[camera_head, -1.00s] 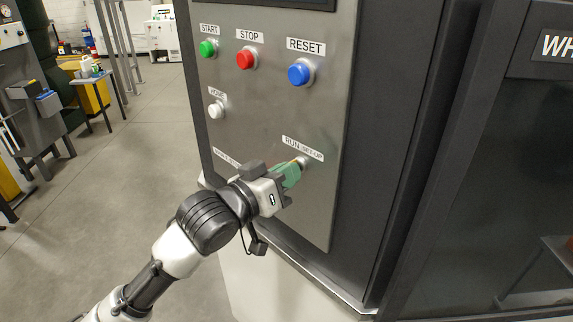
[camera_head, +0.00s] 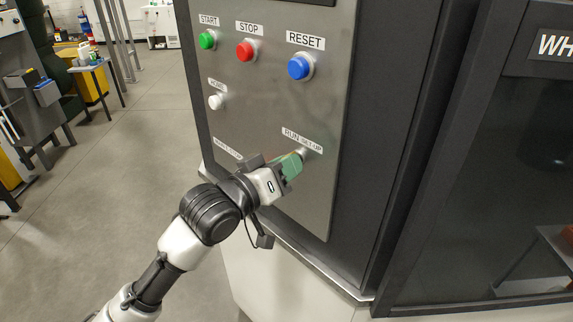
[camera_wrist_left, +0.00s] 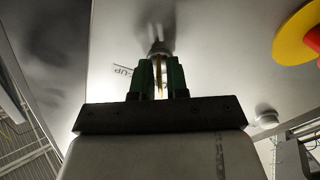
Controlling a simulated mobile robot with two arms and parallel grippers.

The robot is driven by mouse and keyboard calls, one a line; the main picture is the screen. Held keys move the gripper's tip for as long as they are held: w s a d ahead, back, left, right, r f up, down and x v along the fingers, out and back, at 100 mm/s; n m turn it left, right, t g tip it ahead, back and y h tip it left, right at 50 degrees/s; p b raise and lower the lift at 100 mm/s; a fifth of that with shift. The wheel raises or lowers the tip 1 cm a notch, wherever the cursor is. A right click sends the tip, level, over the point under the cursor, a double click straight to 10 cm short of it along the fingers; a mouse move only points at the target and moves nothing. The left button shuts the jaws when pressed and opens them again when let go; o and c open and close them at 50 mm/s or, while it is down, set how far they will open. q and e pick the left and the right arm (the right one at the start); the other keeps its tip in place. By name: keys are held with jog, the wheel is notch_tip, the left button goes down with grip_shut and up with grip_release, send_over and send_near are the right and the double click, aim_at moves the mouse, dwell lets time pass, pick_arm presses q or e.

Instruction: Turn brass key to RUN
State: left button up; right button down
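The key switch (camera_head: 302,152) sits low on the grey control panel, under a label reading RUN and SET-UP. My left gripper (camera_head: 292,165) is at this switch, its green fingertips pointing into it. In the left wrist view, the brass key (camera_wrist_left: 159,88) shows as a thin upright strip between the two green fingers (camera_wrist_left: 161,80), below the round switch collar (camera_wrist_left: 159,48). The fingers are close together around the key. I cannot tell whether both touch it. The head view hides most of the key behind the fingers. My right gripper is not in view.
Green START (camera_head: 207,40), red STOP (camera_head: 246,50), blue RESET (camera_head: 301,66) and white HOME (camera_head: 216,102) buttons are above on the panel. A red-and-yellow knob (camera_wrist_left: 300,38) shows at the wrist view's right. Open floor (camera_head: 120,160) lies left of the machine.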

pick_arm(q)
jog(key=shift+o, duration=1.1)
jog(key=b+v, duration=0.4)
jog(key=v, duration=0.6)
jog(key=shift+s+a, duration=0.25)
jog(key=shift+a, duration=0.05)
